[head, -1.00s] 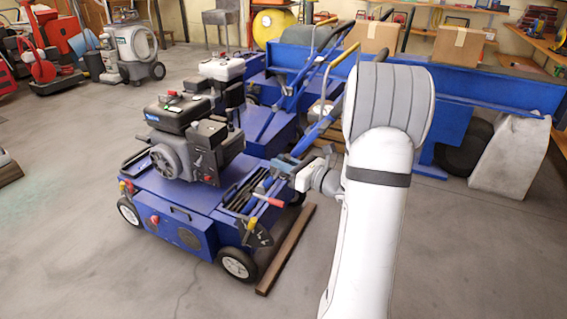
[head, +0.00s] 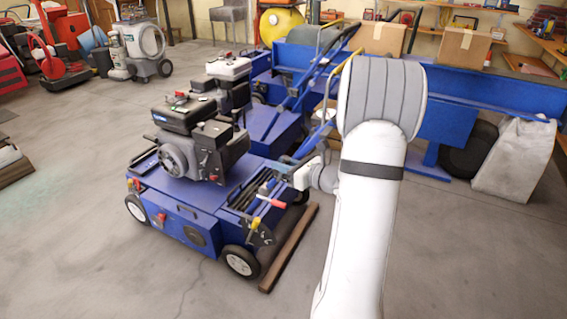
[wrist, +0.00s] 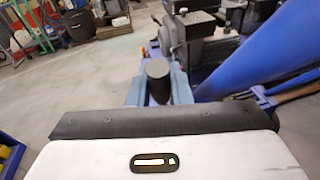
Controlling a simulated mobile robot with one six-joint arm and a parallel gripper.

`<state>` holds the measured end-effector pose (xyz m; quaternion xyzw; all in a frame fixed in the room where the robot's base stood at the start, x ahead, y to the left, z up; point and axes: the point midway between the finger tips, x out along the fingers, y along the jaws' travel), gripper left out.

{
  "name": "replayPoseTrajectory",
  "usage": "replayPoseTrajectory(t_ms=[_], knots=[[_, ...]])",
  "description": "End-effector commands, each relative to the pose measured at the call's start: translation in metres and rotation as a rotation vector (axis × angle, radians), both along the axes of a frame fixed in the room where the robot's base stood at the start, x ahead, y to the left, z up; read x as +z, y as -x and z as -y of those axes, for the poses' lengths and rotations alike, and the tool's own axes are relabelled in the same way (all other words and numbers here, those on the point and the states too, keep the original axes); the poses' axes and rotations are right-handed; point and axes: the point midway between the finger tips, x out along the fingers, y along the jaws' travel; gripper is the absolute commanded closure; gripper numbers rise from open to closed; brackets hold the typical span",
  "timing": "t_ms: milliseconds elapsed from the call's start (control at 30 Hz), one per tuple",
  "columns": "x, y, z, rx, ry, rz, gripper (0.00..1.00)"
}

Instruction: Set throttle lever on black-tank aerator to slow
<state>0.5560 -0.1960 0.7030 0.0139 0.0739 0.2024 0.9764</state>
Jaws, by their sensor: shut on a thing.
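The black-tank aerator (head: 175,200) stands in front, a blue machine with a black fuel tank (head: 182,112) on its engine. My gripper (head: 284,168) is at its right rear, beside the blue handle bar. In the wrist view my gripper (wrist: 158,90) has its blue-grey jaws shut on both sides of a dark round knob (wrist: 157,68). It looks like the throttle lever's grip, but the lever's lower part and any slow or fast marks are hidden. A red-tipped lever (head: 272,202) sits lower, apart from the jaws.
A white-tank aerator (head: 228,68) stands close behind. A wooden beam (head: 290,250) lies on the floor along the near machine's right side. The floor in front is clear.

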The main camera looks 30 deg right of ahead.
Motion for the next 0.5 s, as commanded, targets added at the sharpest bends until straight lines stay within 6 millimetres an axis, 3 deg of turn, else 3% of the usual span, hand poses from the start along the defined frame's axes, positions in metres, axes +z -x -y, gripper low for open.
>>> replayPoseTrajectory(t_ms=[100,133,233,500], knots=[[0.0011,-0.0002,0.0004,0.001,0.000,0.004,1.00],[0.0011,-0.0001,0.0008,0.001,-0.001,0.004,0.81],[0.0008,0.0006,0.0018,-0.001,-0.001,0.004,0.73],[0.0013,0.0039,0.0044,-0.004,-0.001,0.002,0.73]])
